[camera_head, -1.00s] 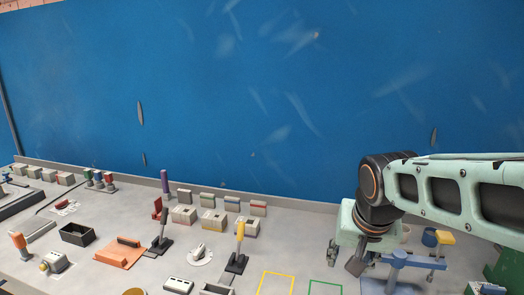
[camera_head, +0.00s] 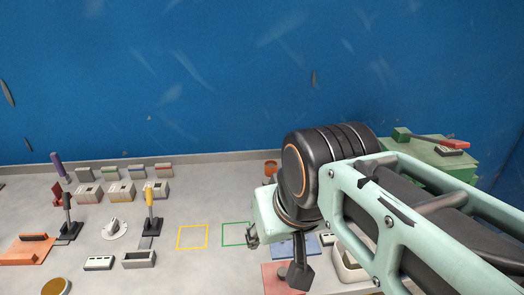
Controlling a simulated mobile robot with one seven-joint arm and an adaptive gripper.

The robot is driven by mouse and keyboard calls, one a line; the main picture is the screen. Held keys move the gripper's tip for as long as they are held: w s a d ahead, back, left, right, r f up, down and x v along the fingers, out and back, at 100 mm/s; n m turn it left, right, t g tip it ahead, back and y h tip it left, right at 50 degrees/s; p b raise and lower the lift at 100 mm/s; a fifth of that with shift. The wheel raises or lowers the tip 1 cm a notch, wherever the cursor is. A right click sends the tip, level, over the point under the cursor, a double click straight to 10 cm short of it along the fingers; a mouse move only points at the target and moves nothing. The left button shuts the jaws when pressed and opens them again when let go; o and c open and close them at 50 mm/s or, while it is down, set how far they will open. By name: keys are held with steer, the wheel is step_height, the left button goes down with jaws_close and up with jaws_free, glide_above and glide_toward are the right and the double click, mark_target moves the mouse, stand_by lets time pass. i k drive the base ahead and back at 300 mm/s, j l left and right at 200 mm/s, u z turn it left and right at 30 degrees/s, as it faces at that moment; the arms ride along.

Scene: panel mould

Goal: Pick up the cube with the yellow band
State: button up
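A row of small pale cubes with coloured bands stands left of centre. The cube with the yellow band (camera_head: 121,194) appears to be the middle one of the front row, between two other cubes; its band is small at this size. My gripper (camera_head: 276,256) is to the right of it, well apart, over the right part of the grey table. Its two dark fingers are spread and I see nothing between them. The palm and arm hide part of the table.
A yellow-handled lever (camera_head: 149,212) stands in front of the right cube (camera_head: 157,192). A black lever (camera_head: 68,220) and a purple handle (camera_head: 58,166) are at left. Yellow (camera_head: 192,248) and green (camera_head: 224,235) outlined squares are empty. A blue wall rises behind.

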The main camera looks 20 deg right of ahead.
mark_target(354, 261)
steer(key=z, duration=1.3)
steer(key=i+l+u, duration=0.1)
steer(key=l, duration=0.2)
steer(key=i+l+u, duration=0.1)
steer(key=l, duration=0.25)
steer(key=i+l+u, duration=0.1)
steer(key=l, duration=0.2)
